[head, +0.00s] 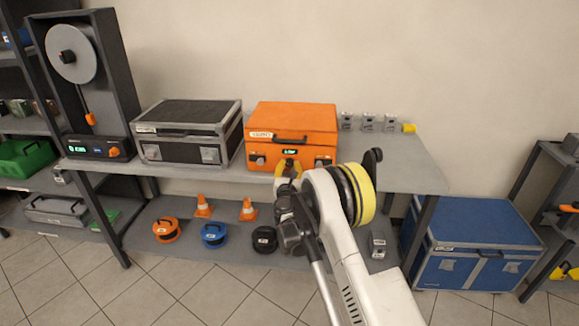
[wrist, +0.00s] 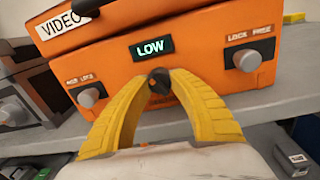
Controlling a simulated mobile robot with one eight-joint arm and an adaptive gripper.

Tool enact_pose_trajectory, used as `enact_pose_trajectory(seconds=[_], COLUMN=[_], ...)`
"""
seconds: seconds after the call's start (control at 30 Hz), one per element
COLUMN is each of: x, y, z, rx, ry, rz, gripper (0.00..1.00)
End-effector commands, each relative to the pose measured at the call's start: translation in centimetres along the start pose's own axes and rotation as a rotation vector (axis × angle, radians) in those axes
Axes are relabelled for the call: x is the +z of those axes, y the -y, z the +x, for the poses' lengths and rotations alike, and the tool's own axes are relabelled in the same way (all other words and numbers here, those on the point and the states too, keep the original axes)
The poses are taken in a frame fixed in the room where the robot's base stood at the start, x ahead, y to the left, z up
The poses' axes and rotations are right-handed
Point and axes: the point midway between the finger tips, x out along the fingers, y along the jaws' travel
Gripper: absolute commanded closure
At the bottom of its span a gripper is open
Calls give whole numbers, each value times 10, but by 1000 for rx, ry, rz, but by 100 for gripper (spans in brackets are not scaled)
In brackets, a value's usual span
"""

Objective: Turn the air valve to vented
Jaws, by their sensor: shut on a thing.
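An orange case (head: 318,117) labelled VIDEO stands on the grey bench; its front fills the wrist view (wrist: 200,27). A display (wrist: 152,47) on that front reads LOW. My gripper (wrist: 158,84) has its yellow fingers closed around a black knob (wrist: 158,77) below the display. In the head view, my gripper (head: 288,168) is at the case's lower front. A grey knob (wrist: 246,60) at the right is marked LOCK FREE. Another grey knob (wrist: 89,97) is at the left, its label blurred. No label for the air valve or vented is readable.
A black case (head: 190,125) stands left of the orange one. Several small grey boxes (head: 367,121) and a yellow item (head: 409,128) sit at the right. Coiled reels and cones (head: 248,209) are on the lower shelf. A blue case (head: 472,240) is on the floor right.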

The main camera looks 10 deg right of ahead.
Motion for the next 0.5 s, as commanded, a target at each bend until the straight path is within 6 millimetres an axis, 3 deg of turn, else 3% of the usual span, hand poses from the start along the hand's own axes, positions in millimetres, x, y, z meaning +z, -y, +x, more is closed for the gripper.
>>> enact_pose_trajectory(seconds=[0.5], x=[-1], y=[-1], z=[0], rx=[-6], ry=[28], rz=[490], gripper=[100])
